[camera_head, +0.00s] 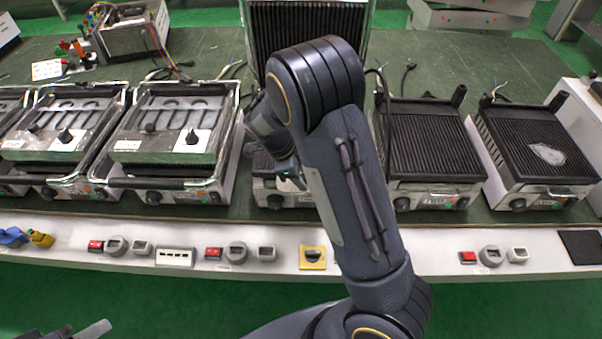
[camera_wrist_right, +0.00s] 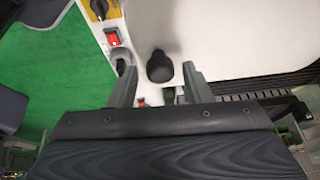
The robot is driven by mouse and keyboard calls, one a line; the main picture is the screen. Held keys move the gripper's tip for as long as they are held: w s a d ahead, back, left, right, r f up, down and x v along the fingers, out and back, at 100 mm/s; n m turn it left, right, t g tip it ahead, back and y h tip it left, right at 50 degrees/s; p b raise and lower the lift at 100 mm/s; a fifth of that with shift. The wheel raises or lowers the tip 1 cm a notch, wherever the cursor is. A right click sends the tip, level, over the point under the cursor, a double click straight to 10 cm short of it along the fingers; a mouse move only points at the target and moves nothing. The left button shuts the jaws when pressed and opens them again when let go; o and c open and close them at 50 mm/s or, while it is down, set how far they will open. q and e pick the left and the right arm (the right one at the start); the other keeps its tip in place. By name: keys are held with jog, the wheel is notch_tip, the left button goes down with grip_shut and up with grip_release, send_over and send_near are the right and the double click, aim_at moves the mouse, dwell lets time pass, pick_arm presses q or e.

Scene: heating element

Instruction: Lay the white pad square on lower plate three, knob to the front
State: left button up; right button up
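My right arm reaches over the grill in the middle of the bench and hides much of its lower plate. In the right wrist view a white pad (camera_wrist_right: 235,35) fills the upper right, with a dark knob (camera_wrist_right: 160,68) standing out towards the camera. My right gripper (camera_wrist_right: 156,74) has its fingers apart, one on each side of the knob, with visible gaps. In the head view only a small white patch shows near the right gripper (camera_head: 290,175); how the pad lies is hidden. Part of my left gripper (camera_head: 92,329) shows at the bottom left edge.
Two ribbed grills (camera_head: 425,140) (camera_head: 535,150) stand to the right. A raised ribbed lid (camera_head: 300,25) stands behind my arm. Switches, including a yellow one (camera_head: 312,257), line the white front strip (camera_head: 400,255).

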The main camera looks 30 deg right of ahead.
jog(key=shift+r, duration=0.15)
jog(key=v, duration=1.2)
jog(key=s+a+r+n+t+y, duration=0.1)
jog(key=s+n+t+y, duration=0.1)
jog(key=s+n, duration=0.5)
jog(key=s+a+r+n+t+y, duration=0.1)
jog(key=s+r+n+t+y, duration=0.1)
jog(key=s+n, duration=0.6)
jog(key=s+a+r+n+t+y, duration=0.1)
jog(key=s+n+t+y, duration=0.2)
jog(key=s+n, duration=0.4)
jog(key=shift+s+r+n+t+y, duration=0.15)
jog(key=shift+s+n+y, duration=0.1)
jog(key=shift+s, duration=0.25)
jog(key=shift+s+r+n+t+y, duration=0.15)
jog(key=shift+s+y, duration=0.1)
jog(key=shift+s, duration=0.25)
jog(key=shift+o, duration=0.2)
